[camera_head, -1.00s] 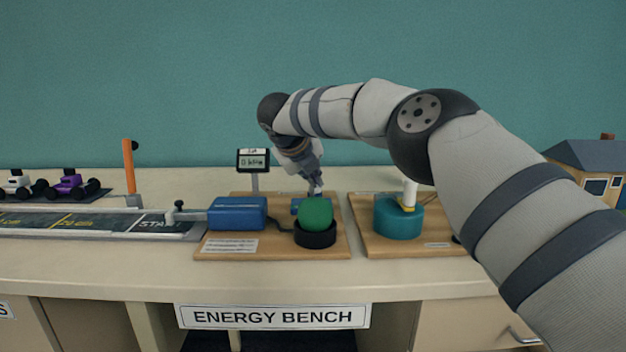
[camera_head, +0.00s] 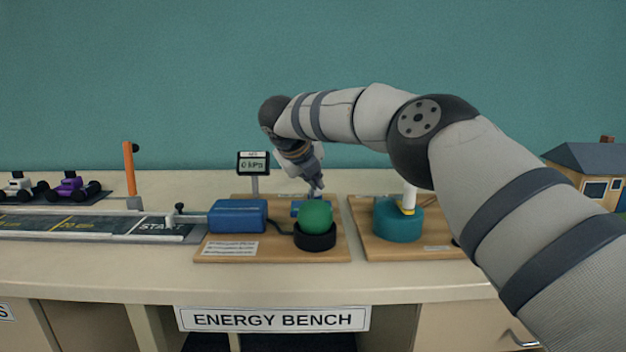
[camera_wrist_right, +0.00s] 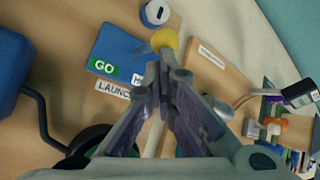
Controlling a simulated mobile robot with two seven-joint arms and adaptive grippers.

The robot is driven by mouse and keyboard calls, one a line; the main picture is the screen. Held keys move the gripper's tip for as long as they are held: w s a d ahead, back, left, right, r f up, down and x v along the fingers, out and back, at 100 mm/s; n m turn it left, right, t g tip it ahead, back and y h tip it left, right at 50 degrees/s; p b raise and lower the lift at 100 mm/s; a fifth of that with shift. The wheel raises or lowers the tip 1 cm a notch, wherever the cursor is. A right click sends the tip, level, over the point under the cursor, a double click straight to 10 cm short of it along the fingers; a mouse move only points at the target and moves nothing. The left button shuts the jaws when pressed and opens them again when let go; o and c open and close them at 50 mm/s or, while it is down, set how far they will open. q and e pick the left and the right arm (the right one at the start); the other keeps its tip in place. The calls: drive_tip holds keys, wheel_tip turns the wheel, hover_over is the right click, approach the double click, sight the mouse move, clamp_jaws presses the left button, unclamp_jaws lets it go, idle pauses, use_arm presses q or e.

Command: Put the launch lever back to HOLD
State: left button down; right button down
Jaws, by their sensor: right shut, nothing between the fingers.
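The launch lever's yellow round knob (camera_wrist_right: 165,38) shows in the right wrist view, just beyond my fingertips and on the side away from the green GO label (camera_wrist_right: 103,67). The blue launch box (camera_wrist_right: 122,48) carries GO and a white label partly hidden by my fingers. In the head view the blue box (camera_head: 298,207) is mostly behind a green ball, and the knob cannot be made out. My right gripper (camera_head: 317,193) is shut and empty, pointing down over the box; its fingertips (camera_wrist_right: 164,70) appear close to the knob, contact unclear. My left gripper is out of view.
A blue unit (camera_head: 237,215) and a gauge reading 0 kPa (camera_head: 253,163) stand left. The bench front (camera_head: 130,272) is clear.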

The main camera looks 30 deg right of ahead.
drive_tip(key=shift+r, duration=0.1)
idle(0.6)
drive_tip(key=shift+r, duration=0.7)
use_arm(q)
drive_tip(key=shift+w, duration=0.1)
